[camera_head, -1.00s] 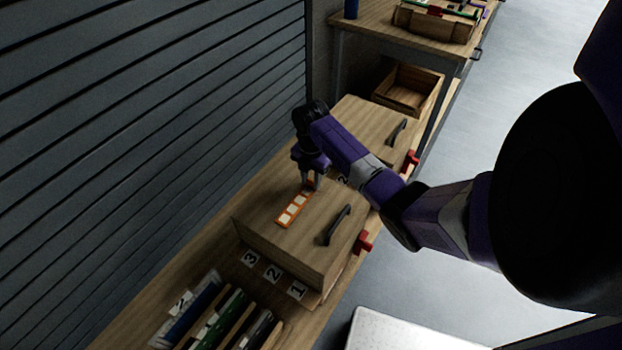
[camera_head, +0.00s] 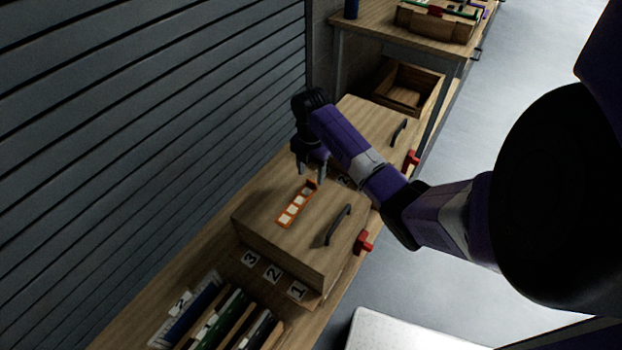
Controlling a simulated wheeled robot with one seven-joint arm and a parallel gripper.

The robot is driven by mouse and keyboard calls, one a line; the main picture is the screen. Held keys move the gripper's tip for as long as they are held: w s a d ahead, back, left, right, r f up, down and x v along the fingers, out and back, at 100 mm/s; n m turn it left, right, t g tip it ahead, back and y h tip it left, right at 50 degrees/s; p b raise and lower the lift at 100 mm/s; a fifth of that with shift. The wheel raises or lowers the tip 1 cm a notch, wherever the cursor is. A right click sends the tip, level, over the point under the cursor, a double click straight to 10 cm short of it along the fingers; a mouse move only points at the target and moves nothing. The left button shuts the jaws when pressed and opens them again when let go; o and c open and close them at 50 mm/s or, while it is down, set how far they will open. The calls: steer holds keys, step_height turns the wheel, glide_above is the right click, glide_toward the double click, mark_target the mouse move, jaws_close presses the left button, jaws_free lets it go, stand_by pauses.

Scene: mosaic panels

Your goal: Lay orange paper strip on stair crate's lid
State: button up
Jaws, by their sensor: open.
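The orange paper strip (camera_head: 296,206) with several pale squares lies flat on the wooden lid (camera_head: 279,224) of the nearer crate, left of that lid's dark handle (camera_head: 340,224). My gripper (camera_head: 313,176) is open and empty, pointing down just above the far end of the strip. It appears apart from the strip.
A second lidded crate (camera_head: 371,121) stands behind, with an open wooden box (camera_head: 400,98) beyond it. Red clamps (camera_head: 364,242) show at the right edge. A rack of coloured panels (camera_head: 216,322) stands at the front. A slatted wall (camera_head: 150,120) bounds the left.

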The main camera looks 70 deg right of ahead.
step_height(320, 180, up, 8)
steer(key=w+a+f+m+t, duration=0.25)
steer(key=w+a, duration=0.35)
steer(key=a, duration=0.4)
steer(key=w+a+f+m+t, duration=0.1)
steer(key=w+a+f+t, duration=0.4)
steer(key=a, duration=0.6)
steer(key=s+a+m+t, duration=0.1)
steer(key=a+m, duration=0.4)
steer(key=a, duration=0.9)
steer(key=s+a+r+m+t+h, duration=0.1)
steer(key=s+a+r+m, duration=0.15)
steer(key=s, duration=0.45)
steer(key=s+a+r+m+t, duration=0.2)
steer(key=s+a+m, duration=0.15)
steer(key=s, duration=0.45)
steer(key=s+d+r+t+y, duration=0.1)
steer(key=s+d+r+t, duration=0.1)
steer(key=s+r, duration=1)
step_height(320, 180, up, 2)
steer(key=shift+r+m+t, duration=0.15)
steer(key=shift+m+t, duration=0.3)
steer(key=shift+t, duration=0.3)
